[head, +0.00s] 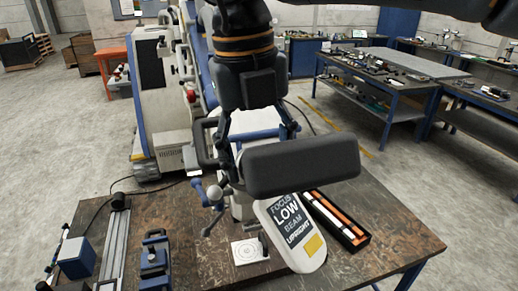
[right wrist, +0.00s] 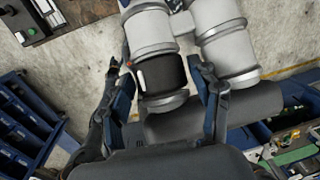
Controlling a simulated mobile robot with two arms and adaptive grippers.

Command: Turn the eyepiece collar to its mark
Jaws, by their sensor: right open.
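In the right wrist view, two pale eyepiece tubes with silver rings come down from the top. The left tube carries a black collar (right wrist: 160,78) with a small red spot near its upper left edge. My right gripper (right wrist: 162,72) is open, with one finger on each side of this collar; I cannot tell whether either finger touches it. In the head view my right gripper (head: 258,134) points down over the microscope, behind a thick dark horizontal cylinder (head: 302,166). The collar is hidden there. My left gripper is not in view.
A printed target card (head: 250,251), a blue clamp (head: 154,262) and a metal rail (head: 114,245) lie to the left.

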